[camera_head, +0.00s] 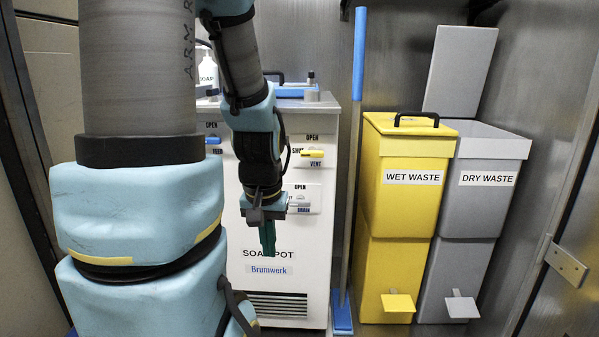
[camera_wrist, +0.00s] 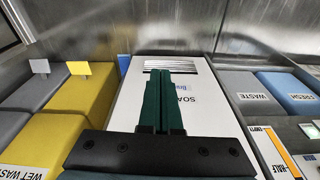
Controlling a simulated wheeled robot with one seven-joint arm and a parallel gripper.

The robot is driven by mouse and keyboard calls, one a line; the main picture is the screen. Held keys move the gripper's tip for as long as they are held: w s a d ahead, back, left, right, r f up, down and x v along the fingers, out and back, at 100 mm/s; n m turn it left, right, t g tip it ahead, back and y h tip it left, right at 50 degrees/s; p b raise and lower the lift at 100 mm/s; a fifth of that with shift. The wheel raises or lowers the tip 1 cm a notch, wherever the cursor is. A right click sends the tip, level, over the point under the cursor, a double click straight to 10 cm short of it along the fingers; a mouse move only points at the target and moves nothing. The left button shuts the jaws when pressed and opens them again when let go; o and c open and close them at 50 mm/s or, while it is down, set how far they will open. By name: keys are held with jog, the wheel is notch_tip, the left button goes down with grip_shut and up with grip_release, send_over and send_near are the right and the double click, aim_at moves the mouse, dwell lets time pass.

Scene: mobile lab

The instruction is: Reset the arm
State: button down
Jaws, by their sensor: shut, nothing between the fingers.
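My gripper (camera_head: 267,238) hangs pointing down in front of the white soap pot cabinet (camera_head: 290,262) in the head view. Its green fingers are together with nothing between them. In the wrist view the shut fingers of my gripper (camera_wrist: 162,100) reach over the front of the white cabinet (camera_wrist: 205,105). My arm is bent, with its large links filling the left of the head view and hiding part of the cabinet.
A yellow wet waste bin (camera_head: 400,220) has its lid down. A grey dry waste bin (camera_head: 470,215) has its lid (camera_head: 460,70) raised. A blue-ended pole (camera_head: 358,60) stands between cabinet and bins. A soap bottle (camera_head: 207,74) stands behind my arm. The wrist view shows a blue bin (camera_wrist: 290,92).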

notch_tip(320, 180, up, 38)
jog(key=s+p, duration=0.1)
jog(key=p, duration=3.7)
jog(key=shift+a+r, duration=0.25)
jog(key=shift+a, duration=0.05)
